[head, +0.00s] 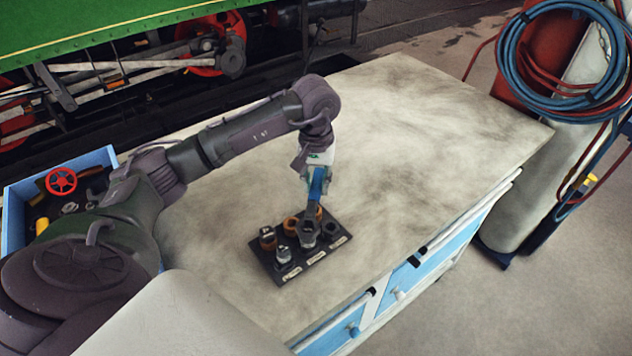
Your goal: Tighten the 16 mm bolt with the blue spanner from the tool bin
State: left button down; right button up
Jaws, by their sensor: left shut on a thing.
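My left gripper (319,176) is shut on the blue spanner (318,186), above the middle of the workbench. The spanner hangs steeply down, its grey ring-like head (308,231) over the middle of the dark bolt plate (313,262). I cannot tell whether the head is around a bolt or just above one. The plate's small white labels are too small to read, so I cannot tell which bolt is 16 mm. My right gripper is out of view.
The blue tool bin (12,222) stands at the far left, partly behind my arm, with a red handwheel (61,181) and other parts inside. The workbench (420,120) is bare behind and right of the plate. Gas cylinders with coiled hoses (508,55) stand beyond its right end.

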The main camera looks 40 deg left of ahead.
pick_arm(q)
jog(key=shift+b, duration=0.3)
dwell(0.5)
jog(key=shift+f+b, duration=0.85)
jog(key=shift+f, duration=0.05)
dwell(0.4)
jog(key=shift+w+d, duration=0.1)
jog(key=shift+d, duration=0.05)
jog(key=d+m+b, duration=0.2)
jog(key=d+m, duration=0.1)
jog(key=w+d+m+b, duration=0.1)
jog(key=m, duration=0.1)
jog(key=shift+d+f, duration=0.15)
jog(key=shift+d, duration=0.2)
jog(key=shift+d+m+b, duration=0.3)
jog(key=shift+m, duration=0.2)
